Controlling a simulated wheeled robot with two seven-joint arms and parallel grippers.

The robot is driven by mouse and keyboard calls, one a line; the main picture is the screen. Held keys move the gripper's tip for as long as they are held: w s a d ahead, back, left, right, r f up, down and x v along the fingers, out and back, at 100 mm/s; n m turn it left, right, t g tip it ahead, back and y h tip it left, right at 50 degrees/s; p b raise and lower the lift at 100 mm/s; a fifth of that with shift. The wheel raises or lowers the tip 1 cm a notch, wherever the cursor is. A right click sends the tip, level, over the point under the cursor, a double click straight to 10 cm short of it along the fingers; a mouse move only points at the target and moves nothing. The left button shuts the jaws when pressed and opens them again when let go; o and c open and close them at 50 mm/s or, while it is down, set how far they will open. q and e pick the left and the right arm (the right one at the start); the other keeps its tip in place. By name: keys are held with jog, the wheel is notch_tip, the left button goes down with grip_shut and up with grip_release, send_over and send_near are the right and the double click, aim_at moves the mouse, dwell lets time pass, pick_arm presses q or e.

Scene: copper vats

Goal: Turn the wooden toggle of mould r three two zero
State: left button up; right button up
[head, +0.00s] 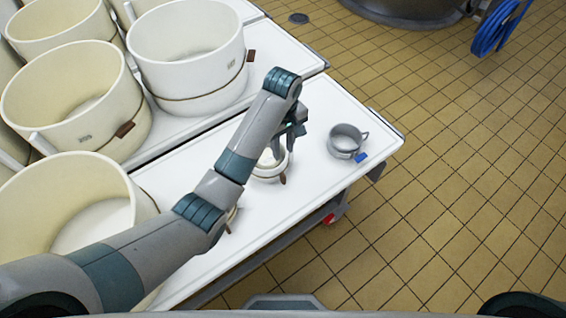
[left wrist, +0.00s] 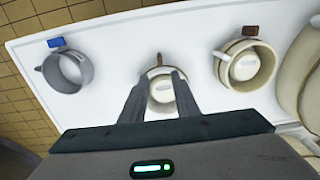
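A small cream round mould (head: 270,172) stands on the white table, partly hidden by my left arm in the head view. Its brown wooden toggle (head: 283,180) sticks out on the near side. In the left wrist view the mould (left wrist: 162,92) lies between my fingers, with the toggle (left wrist: 159,58) beyond the fingertips. My left gripper (left wrist: 160,77) is open above this mould; it also shows in the head view (head: 292,132). I cannot tell whether the fingers touch the rim. I can read no mould number. My right gripper is out of view.
A grey metal jug (head: 345,138) with a blue tag stands right of the mould in the head view. A larger cream mould (left wrist: 235,72) with a brown toggle (left wrist: 250,31) stands on the other side. Big cream tubs (head: 190,50) fill the left.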

aim_at(283, 175)
pick_arm(q)
jog(key=shift+r, duration=0.25)
notch_tip(283, 175, down, 16)
jog(key=shift+w+r, duration=0.1)
jog(key=shift+f, duration=0.85)
jog(key=shift+c, duration=0.7)
jog(key=c, duration=0.5)
grip_shut()
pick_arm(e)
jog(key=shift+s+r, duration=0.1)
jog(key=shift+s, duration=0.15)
